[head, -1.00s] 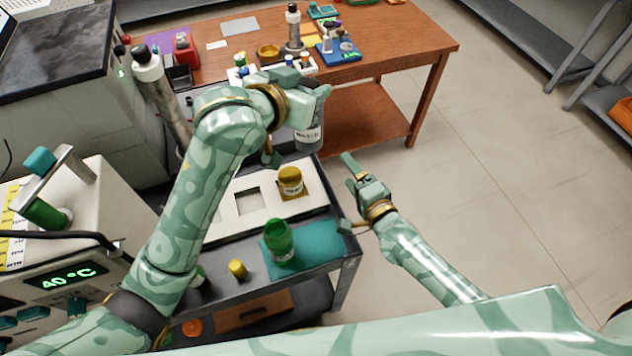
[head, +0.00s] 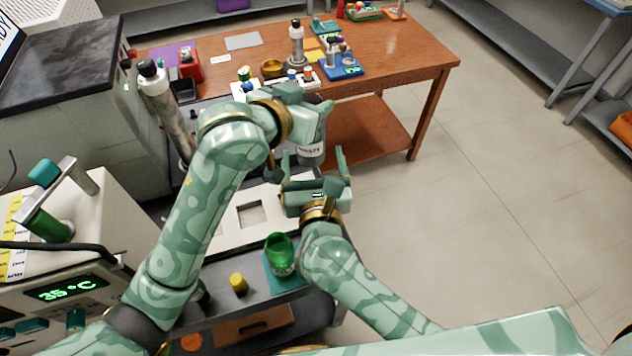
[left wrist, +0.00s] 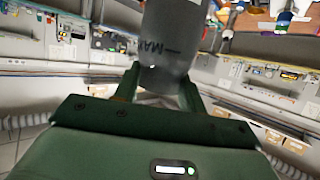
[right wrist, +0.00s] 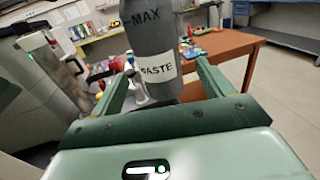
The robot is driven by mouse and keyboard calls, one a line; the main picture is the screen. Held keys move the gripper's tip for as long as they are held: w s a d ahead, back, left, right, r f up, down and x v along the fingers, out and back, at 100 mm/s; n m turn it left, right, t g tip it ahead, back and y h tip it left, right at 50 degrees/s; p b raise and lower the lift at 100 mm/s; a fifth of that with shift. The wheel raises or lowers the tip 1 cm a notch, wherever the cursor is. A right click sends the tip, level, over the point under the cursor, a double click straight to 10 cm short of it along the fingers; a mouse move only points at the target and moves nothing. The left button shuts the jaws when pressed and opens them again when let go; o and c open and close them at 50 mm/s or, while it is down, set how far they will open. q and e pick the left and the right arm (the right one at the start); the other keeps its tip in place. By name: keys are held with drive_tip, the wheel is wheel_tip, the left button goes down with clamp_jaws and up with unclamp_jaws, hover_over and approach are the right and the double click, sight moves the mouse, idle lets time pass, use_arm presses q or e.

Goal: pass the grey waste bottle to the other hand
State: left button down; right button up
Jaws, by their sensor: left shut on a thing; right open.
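The grey waste bottle (head: 312,150) hangs upright above the far end of the cart, its white label partly visible. My left gripper (head: 308,103) is shut on its upper part. The left wrist view shows the grey bottle (left wrist: 172,45) between the left fingers (left wrist: 160,88). My right gripper (head: 312,170) is open just below and nearer, its fingers pointing at the bottle. In the right wrist view the bottle (right wrist: 152,50), with "MAX" and a waste label, stands between and beyond the open fingers (right wrist: 160,85). Whether a right finger touches it I cannot tell.
A white tray (head: 215,236) with a square recess lies on the cart below. A wooden table (head: 405,62) with lab items stands behind. Floor at right is clear.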

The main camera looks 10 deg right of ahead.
sight(312, 153)
drive_tip(key=shift+w+d, duration=0.1)
drive_tip(key=shift+w, duration=1.65)
drive_tip(key=shift+c, duration=0.3)
drive_tip(key=c, duration=1)
use_arm(q)
drive_tip(key=c, duration=0.7)
unclamp_jaws()
drive_tip(key=shift+c, duration=0.2)
use_arm(e)
drive_tip(key=shift+c, duration=0.4)
